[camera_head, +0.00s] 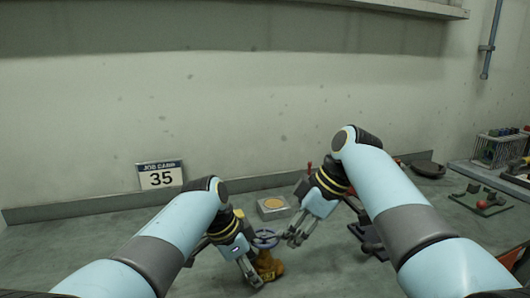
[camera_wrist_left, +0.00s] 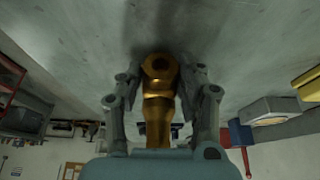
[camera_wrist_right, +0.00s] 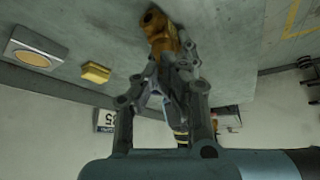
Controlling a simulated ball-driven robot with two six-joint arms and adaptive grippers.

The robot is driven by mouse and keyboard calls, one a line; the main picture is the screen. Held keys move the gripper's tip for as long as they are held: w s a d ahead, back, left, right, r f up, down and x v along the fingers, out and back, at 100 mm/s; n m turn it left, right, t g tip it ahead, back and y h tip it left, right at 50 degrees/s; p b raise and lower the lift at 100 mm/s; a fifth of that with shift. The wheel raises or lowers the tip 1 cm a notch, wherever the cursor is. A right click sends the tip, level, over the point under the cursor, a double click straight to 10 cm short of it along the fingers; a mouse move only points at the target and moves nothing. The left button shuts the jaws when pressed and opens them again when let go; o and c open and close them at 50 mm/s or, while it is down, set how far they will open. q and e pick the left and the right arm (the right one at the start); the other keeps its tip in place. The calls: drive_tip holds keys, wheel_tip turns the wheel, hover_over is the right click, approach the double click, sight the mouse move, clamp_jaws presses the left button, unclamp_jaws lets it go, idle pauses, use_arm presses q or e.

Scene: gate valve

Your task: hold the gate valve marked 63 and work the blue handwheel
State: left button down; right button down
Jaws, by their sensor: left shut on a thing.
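The brass gate valve (camera_head: 268,266) stands on the bench in the head view, its blue handwheel (camera_head: 264,239) on the upper side. No number is readable on it. My left gripper (camera_head: 252,277) is shut on the valve body; the left wrist view shows the brass body (camera_wrist_left: 158,105) between its fingers. My right gripper (camera_head: 290,238) is at the handwheel's right side. In the right wrist view its fingers (camera_wrist_right: 166,72) come close together beside the valve (camera_wrist_right: 160,36). I cannot tell whether they grip the wheel.
A job card (camera_head: 161,176) reading 35 stands against the wall. A grey box with an orange disc (camera_head: 273,207) sits behind the valve. A wire rack (camera_head: 496,150) and a green tray (camera_head: 480,201) are at the right.

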use_arm(q)
drive_tip(key=shift+d, duration=0.1)
use_arm(e)
drive_tip(key=shift+a, duration=0.3)
drive_tip(key=shift+s+a, duration=0.2)
drive_tip(key=shift+s, duration=0.25)
idle(0.4)
drive_tip(key=shift+d, duration=0.15)
wheel_tip(320, 180, up, 6)
drive_tip(key=shift+d, duration=0.4)
idle(0.4)
use_arm(q)
drive_tip(key=c, duration=0.8)
unclamp_jaws()
drive_tip(key=shift+o, duration=0.2)
drive_tip(key=shift+r, duration=0.1)
